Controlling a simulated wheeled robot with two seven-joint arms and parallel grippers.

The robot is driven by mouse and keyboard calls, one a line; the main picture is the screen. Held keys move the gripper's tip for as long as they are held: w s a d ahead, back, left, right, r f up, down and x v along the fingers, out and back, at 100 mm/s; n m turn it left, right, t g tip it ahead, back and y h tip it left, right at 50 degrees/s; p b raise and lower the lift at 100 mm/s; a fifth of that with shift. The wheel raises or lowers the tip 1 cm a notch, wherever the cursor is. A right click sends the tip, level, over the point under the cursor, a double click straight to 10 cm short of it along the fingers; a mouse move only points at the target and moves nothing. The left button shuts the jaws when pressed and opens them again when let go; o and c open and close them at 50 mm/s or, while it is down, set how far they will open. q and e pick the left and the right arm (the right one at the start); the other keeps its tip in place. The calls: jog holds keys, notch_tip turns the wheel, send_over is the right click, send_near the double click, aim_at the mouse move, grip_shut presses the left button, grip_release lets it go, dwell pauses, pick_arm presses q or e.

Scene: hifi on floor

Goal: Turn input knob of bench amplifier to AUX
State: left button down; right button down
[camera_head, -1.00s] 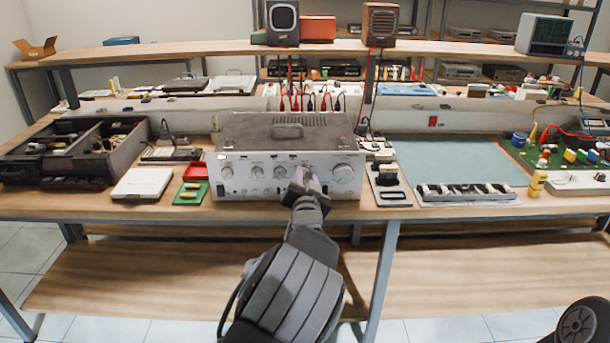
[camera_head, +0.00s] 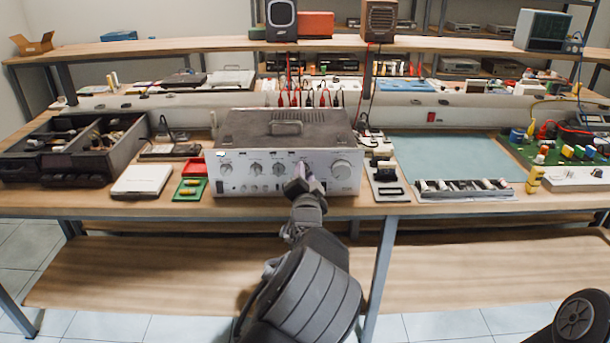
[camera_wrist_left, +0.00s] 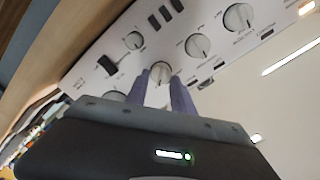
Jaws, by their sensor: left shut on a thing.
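The bench amplifier (camera_head: 225,190) is a silver-fronted box with a dark top, standing on the workbench with a row of round knobs on its front. My left gripper (camera_head: 299,177) is at the right-hand part of this front panel. In the left wrist view, my left gripper (camera_wrist_left: 160,84) has its two purplish fingers on either side of a round pale knob (camera_wrist_left: 160,70) and is shut on it. Other knobs (camera_wrist_left: 198,46) sit beside it in a line. The panel labels are too small to read, and the fingers hide part of the held knob. My right gripper is not in view.
A red tray and a green tray (camera_head: 190,191) and a white box (camera_head: 142,181) stand left of the amplifier. A blue-green mat (camera_head: 450,158) lies further right. The bench's front edge runs just before the amplifier.

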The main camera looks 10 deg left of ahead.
pick_arm(q)
jog(key=c, duration=1.1)
grip_release()
jog(key=shift+s+d, duration=0.1)
jog(key=shift+s, duration=0.05)
jog(key=v, duration=0.7)
jog(key=shift+s, duration=0.25)
